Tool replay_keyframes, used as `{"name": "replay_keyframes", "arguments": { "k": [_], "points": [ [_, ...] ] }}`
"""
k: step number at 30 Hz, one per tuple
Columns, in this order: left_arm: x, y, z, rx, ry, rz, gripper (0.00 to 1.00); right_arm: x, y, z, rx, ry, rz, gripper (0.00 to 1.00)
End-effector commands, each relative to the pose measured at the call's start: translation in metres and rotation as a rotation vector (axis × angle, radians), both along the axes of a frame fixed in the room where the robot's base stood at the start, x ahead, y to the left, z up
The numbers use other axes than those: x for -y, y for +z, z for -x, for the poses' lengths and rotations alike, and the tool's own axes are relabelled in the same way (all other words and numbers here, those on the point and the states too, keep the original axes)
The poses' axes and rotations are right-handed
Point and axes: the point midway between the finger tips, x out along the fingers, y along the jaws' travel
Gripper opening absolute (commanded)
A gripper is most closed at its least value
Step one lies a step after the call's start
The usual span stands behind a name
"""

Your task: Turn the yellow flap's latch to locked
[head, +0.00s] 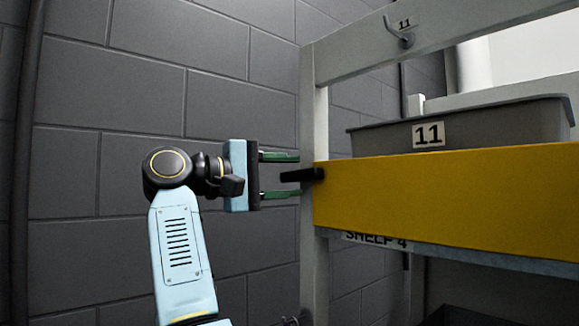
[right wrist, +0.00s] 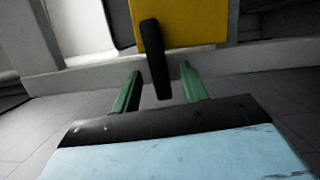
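The yellow flap (head: 450,195) lies across the front of the shelf, upright, with its left end by the shelf post. A black latch handle (head: 302,175) sits at that left end and sticks out to the left, about level. In the right wrist view the latch (right wrist: 155,60) reaches down from the flap (right wrist: 190,22). My right gripper (head: 280,176) is open, with one green finger above the latch and one below it. The latch's free end lies between the fingertips (right wrist: 161,75), with gaps visible on both sides. My left gripper is not in view.
A grey bin (head: 480,128) labelled 11 stands behind the flap. A hook (head: 398,34) hangs on the upper beam. The pale shelf post (head: 315,255) stands close to the fingertips. A grey block wall (head: 110,90) is behind my arm.

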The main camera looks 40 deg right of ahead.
Motion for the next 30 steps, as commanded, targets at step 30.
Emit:
{"name": "replay_keyframes", "arguments": {
  "k": [30],
  "points": [
    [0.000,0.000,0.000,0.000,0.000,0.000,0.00,-0.041,0.000,0.003,-0.002,0.002,-0.001,0.51]
  ]
}}
